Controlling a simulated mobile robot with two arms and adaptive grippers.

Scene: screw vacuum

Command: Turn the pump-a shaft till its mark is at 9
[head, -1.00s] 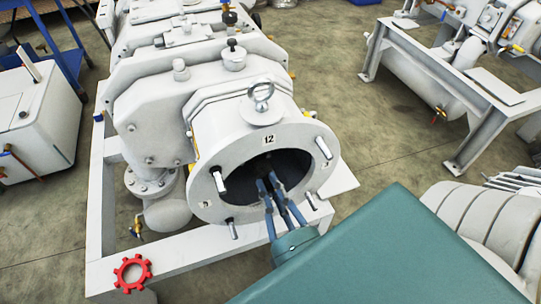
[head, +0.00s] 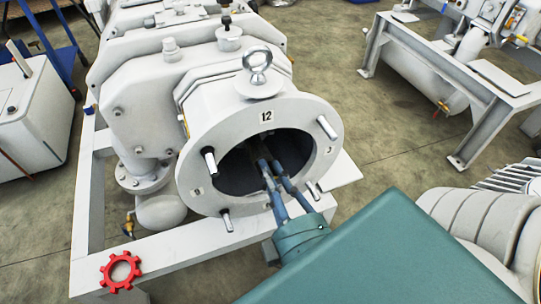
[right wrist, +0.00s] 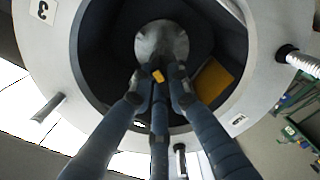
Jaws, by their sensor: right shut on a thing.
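The pump-a housing (head: 250,110) is a pale round casing with a flanged, dark open mouth. Its flange has a 12 label (head: 266,116) at the top, a 3 label (head: 330,150) at the right and a label (head: 197,190) at the left. My right gripper (head: 266,168) reaches into the mouth from the lower right. In the right wrist view its blue fingers close on the end of a grey shaft (right wrist: 162,42). A small orange mark (right wrist: 158,76) shows between the fingertips. The fingers hide part of the shaft end. My left gripper is out of view.
Metal studs (head: 327,128) stick out around the flange. A lifting eye (head: 258,62) stands on top. A red gear-shaped wheel (head: 120,271) sits at the lower left of the frame. A yellow patch (right wrist: 213,82) shows inside the mouth.

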